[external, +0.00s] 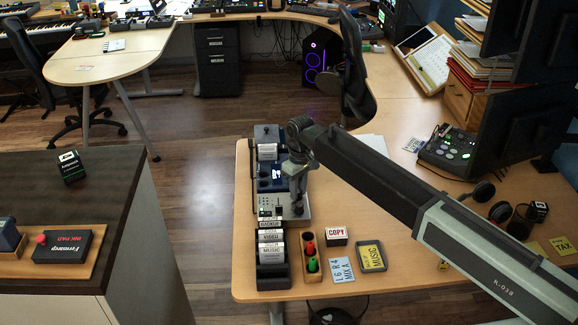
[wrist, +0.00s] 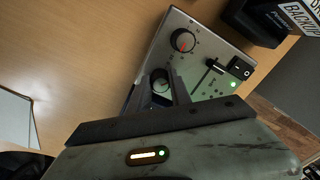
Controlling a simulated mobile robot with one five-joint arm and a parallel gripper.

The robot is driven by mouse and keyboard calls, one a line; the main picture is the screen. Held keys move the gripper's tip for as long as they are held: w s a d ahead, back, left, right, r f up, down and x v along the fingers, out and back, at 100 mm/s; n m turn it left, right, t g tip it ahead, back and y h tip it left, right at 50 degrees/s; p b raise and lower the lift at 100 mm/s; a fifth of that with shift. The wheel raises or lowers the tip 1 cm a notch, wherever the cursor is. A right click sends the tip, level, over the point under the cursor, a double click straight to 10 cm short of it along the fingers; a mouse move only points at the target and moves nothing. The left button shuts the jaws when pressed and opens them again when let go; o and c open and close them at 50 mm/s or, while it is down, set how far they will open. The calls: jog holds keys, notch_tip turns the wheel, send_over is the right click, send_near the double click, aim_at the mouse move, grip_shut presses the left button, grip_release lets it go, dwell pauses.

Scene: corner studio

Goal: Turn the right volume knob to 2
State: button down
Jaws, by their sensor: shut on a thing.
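The pale grey control panel (external: 274,204) sits on the wooden desk. In the wrist view the panel (wrist: 205,35) carries two black round knobs. One knob (wrist: 183,40) stands free, with a red pointer and small scale marks around it. The other knob (wrist: 160,80) is between the fingers of my gripper (wrist: 165,92), which is shut on it. Its pointer and scale are mostly hidden by the fingers. In the external view my gripper (external: 297,182) reaches down at the panel's right part. The scale numbers are too small to read.
A slider (wrist: 215,66), a black switch (wrist: 241,68) and a green light (wrist: 233,84) are on the panel. Labelled boxes (external: 271,248) stand in front of it. A pen holder (external: 311,262) and COPY box (external: 336,235) are close by. Headphones (external: 482,191) lie to the right.

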jog(key=c, duration=1.2)
grip_release()
jog(key=shift+o, duration=0.2)
notch_tip(320, 180, up, 8)
jog(key=p, duration=0.8)
jog(key=shift+d, duration=0.1)
jog(key=shift+f, duration=0.1)
jog(key=shift+w, duration=0.1)
